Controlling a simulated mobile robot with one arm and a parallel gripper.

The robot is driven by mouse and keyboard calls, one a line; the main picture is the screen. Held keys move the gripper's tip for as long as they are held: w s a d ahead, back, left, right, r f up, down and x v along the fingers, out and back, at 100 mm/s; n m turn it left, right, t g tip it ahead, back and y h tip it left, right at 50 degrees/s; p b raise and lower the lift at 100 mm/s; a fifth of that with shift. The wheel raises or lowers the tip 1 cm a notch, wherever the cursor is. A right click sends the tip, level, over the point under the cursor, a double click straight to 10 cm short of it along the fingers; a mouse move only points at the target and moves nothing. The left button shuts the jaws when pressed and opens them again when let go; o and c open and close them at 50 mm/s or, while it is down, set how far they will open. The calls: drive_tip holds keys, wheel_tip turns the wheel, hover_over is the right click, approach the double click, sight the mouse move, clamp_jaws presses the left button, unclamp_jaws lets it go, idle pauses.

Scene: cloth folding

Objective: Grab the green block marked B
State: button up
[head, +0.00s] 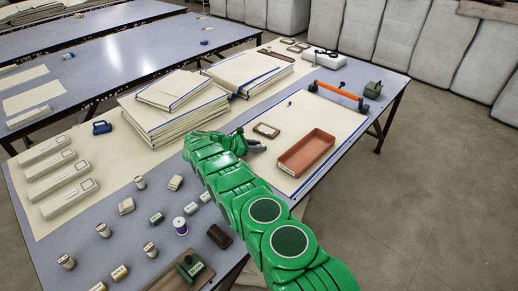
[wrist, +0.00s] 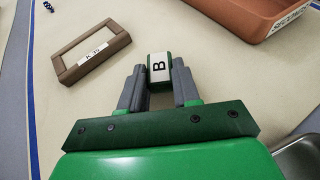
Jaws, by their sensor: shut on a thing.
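In the wrist view, the green block marked B (wrist: 158,67) has a white face with a black letter B and green edges. It sits between the grey fingers of my gripper (wrist: 158,85), which is shut on it. In the head view, my gripper (head: 252,146) is over the cream cloth, left of the terracotta tray. The block is too small or hidden to make out there. I cannot tell whether the block is touching the cloth or lifted.
A brown frame (wrist: 90,50) labelled K 30 lies left of the block. A terracotta tray (head: 306,153) is to the right. Stacks of folded cloth (head: 170,112) stand behind left. Spools and small blocks, including a green one (head: 156,218), are on the table's near left.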

drive_tip(key=shift+r, duration=0.15)
drive_tip(key=shift+r, duration=1.6)
drive_tip(key=shift+s+d+r, duration=0.1)
drive_tip(key=shift+s+r, duration=0.6)
drive_tip(key=shift+r, duration=0.05)
drive_tip(key=shift+s+d+r, duration=0.3)
drive_tip(key=shift+s+r, duration=1.05)
drive_tip(key=shift+s, duration=0.7)
drive_tip(key=shift+s+d+r, duration=0.25)
drive_tip(key=shift+s+r, duration=1.1)
drive_tip(key=shift+s, duration=0.75)
drive_tip(key=shift+s+d+r, duration=0.3)
drive_tip(key=shift+s+r, duration=1.05)
drive_tip(key=shift+s, duration=0.7)
